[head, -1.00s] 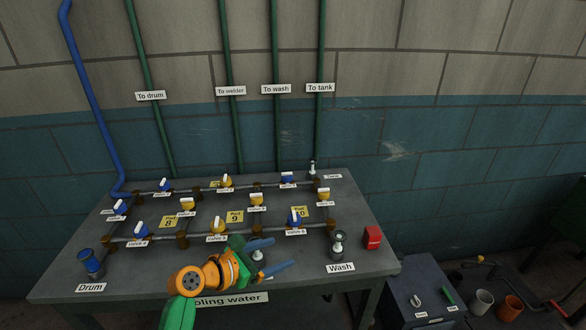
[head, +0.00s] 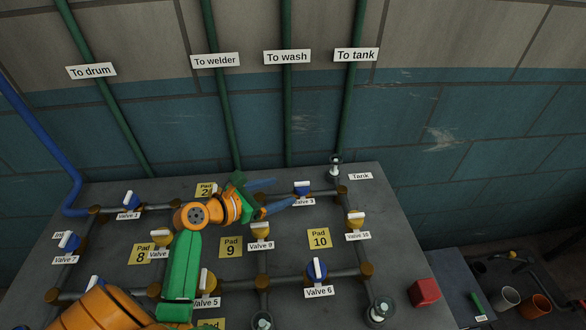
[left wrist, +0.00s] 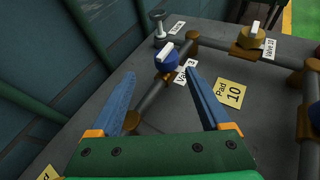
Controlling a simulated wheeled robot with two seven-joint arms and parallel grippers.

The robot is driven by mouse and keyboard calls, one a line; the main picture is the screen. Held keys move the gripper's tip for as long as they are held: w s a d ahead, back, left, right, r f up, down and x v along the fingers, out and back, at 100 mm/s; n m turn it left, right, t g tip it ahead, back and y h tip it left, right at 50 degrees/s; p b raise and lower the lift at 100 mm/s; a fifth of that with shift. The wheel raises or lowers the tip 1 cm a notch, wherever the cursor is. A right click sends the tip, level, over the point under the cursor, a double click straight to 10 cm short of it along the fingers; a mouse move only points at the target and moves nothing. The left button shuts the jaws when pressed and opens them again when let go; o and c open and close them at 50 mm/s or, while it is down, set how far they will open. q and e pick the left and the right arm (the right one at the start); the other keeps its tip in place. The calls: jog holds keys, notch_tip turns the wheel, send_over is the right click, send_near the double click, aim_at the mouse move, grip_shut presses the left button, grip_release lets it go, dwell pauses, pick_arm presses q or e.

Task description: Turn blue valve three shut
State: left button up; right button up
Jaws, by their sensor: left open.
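Blue valve three (head: 302,188) sits on the back pipe run of the bench, just left of the Tank outlet. It has a blue body and a white bar handle that looks roughly in line with its pipe. Its label partly shows behind my finger. My left gripper (head: 285,193) is open and empty, reaching toward the valve from the left. In the left wrist view, valve three (left wrist: 170,65) appears just beyond and between the spread blue fingertips of my left gripper (left wrist: 160,73). No contact is visible. My right gripper is not in view.
Valve 6 (head: 316,269), also blue, and yellow Valve 10 (head: 356,219) stand nearby. The Tank outlet (head: 336,165) rises behind and right. Yellow Pad 10 (head: 319,238) is flat bench space. A red box (head: 424,292) sits at the right edge.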

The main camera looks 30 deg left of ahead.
aim_at(298, 188)
pick_arm(q)
jog(key=w+d, duration=0.1)
jog(key=w+d+f, duration=0.1)
jog(key=w, duration=0.1)
jog(key=w+d, duration=0.1)
jog(key=shift+w+f, duration=0.25)
jog(key=shift+f, duration=0.1)
jog(key=shift+w+a+f, duration=0.15)
jog(key=shift+w+f, duration=0.1)
jog(key=shift+w, duration=0.1)
jog(key=shift+s+r, duration=0.15)
jog(key=c, duration=0.7)
grip_shut()
jog(key=shift+b, duration=0.3)
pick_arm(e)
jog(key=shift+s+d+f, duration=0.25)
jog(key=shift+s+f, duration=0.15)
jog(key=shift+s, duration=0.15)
